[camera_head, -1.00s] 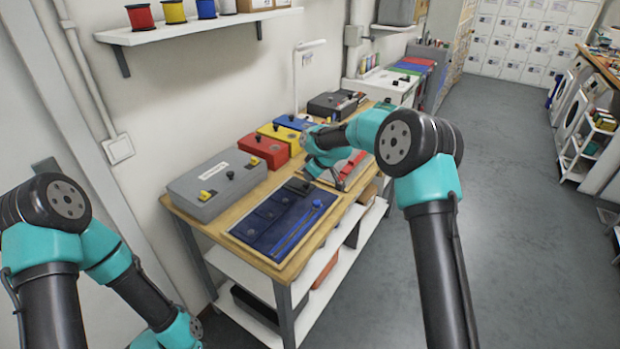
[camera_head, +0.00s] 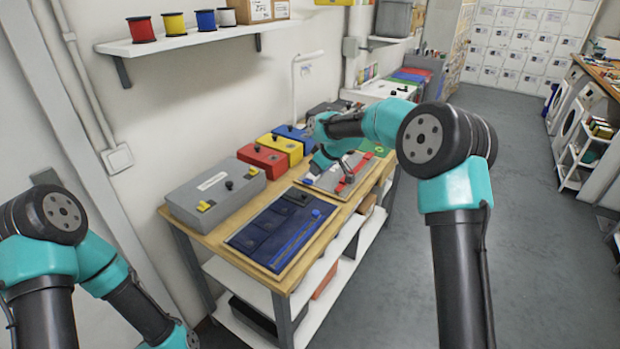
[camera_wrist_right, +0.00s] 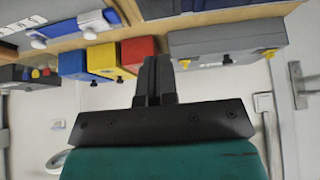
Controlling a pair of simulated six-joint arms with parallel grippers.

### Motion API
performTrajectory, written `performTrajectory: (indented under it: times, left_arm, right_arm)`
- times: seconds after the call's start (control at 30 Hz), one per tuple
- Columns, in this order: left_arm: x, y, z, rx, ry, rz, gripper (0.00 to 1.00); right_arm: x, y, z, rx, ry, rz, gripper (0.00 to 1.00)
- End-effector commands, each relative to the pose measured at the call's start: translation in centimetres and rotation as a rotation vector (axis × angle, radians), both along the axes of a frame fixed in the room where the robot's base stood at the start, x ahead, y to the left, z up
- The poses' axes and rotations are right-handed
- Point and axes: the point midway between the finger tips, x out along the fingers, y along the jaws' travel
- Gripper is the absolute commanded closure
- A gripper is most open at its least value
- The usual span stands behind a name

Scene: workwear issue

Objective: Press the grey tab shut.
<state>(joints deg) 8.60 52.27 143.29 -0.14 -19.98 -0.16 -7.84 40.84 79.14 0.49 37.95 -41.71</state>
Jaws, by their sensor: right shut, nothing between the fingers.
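A pale grey panel (camera_head: 322,180) with a red strap (camera_head: 348,182) lies on the wooden workbench. A small grey piece (camera_head: 340,188) sits by the strap; I cannot tell for sure that it is the grey tab, or whether it is open. My right gripper (camera_head: 352,160) is above the panel, partly hidden by its own wrist. In the right wrist view its dark fingers (camera_wrist_right: 156,78) are together with nothing between them. My left arm leaves the bottom of the head view and its gripper is out of sight.
A dark blue pocketed panel (camera_head: 270,232) lies nearer on the workbench (camera_head: 325,238). A grey case (camera_head: 215,195), red box (camera_head: 263,161), yellow box (camera_head: 282,146) and blue box (camera_head: 297,133) line the wall side. Open floor (camera_head: 530,240) is to the right.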

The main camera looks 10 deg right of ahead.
Motion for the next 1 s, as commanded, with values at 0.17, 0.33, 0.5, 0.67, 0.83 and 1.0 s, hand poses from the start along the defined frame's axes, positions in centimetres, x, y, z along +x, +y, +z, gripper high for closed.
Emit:
performTrajectory:
  times: [0.17, 0.33, 0.5, 0.67, 0.83, 1.0]
  left_arm:
    - [0.0, 0.0, 0.0, 0.0, 0.0, 0.0, 1.0]
    - [0.0, 0.0, 0.0, 0.0, 0.0, 0.0, 1.0]
    - [0.0, 0.0, 0.0, 0.0, 0.0, 0.0, 1.0]
    - [0.0, 0.0, 0.0, 0.0, 0.0, 0.0, 1.0]
    - [0.0, 0.0, 0.0, 0.0, 0.0, 0.0, 1.0]
    - [0.0, 0.0, 0.0, 0.0, 0.0, 0.0, 1.0]
  right_arm:
    - [-1.3, -1.4, 2.7, 0.0, -0.001, -0.001, 1.0]
    - [-2.0, -2.1, 4.0, 0.0, 0.0, -0.001, 1.0]
    - [-2.2, -2.2, 4.3, 0.0, 0.0, -0.001, 1.0]
    - [-2.2, -2.2, 4.3, 0.0, 0.0, -0.001, 1.0]
    - [-2.0, -2.6, 3.6, -0.005, -0.006, -0.008, 1.0]
    - [-0.8, -4.9, 0.2, -0.031, -0.057, -0.05, 1.0]
